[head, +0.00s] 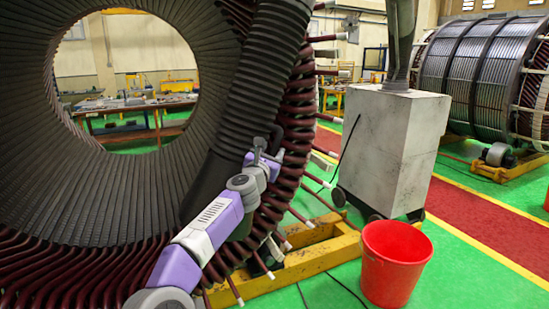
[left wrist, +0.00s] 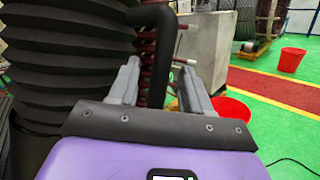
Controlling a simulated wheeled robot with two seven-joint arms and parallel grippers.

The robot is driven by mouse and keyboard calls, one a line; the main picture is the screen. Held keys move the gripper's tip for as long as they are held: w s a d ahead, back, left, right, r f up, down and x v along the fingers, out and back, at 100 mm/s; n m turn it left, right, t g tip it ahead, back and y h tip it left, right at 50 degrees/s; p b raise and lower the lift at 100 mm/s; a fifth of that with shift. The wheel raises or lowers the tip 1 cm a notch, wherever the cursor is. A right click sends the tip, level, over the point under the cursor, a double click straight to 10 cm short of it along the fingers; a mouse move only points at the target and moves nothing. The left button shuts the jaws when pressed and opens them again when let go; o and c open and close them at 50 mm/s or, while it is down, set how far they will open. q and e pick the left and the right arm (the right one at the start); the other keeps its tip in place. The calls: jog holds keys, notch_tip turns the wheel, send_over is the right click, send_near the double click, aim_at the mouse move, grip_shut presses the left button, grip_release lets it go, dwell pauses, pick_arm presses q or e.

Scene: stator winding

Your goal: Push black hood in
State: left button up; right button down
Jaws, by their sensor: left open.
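The black hood (head: 240,95) is a ribbed, hose-like black piece that slants down across the front of the stator (head: 110,190). In the left wrist view its ribbed side (left wrist: 65,60) fills the left. A bent black handle (left wrist: 162,60) stands out beside it. My left gripper (head: 264,150) is close to the hood's right side, low on it. In the left wrist view my left gripper (left wrist: 160,85) has its two grey fingers apart, with the handle showing between them. I cannot tell whether a finger touches it. My right gripper is not in view.
Brown coil ends (head: 300,130) stick out along the stator's right edge. A grey box unit on wheels (head: 390,150) stands to the right, with a red bucket (head: 395,260) in front of it. A yellow frame (head: 310,250) lies under the stator.

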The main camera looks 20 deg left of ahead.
pick_arm(q)
jog(key=s, duration=0.1)
jog(key=s+b, duration=0.1)
jog(key=shift+s+d+f+b, duration=0.2)
jog(key=shift+s+b, duration=0.1)
jog(key=shift+s, duration=0.25)
jog(key=shift+r, duration=0.15)
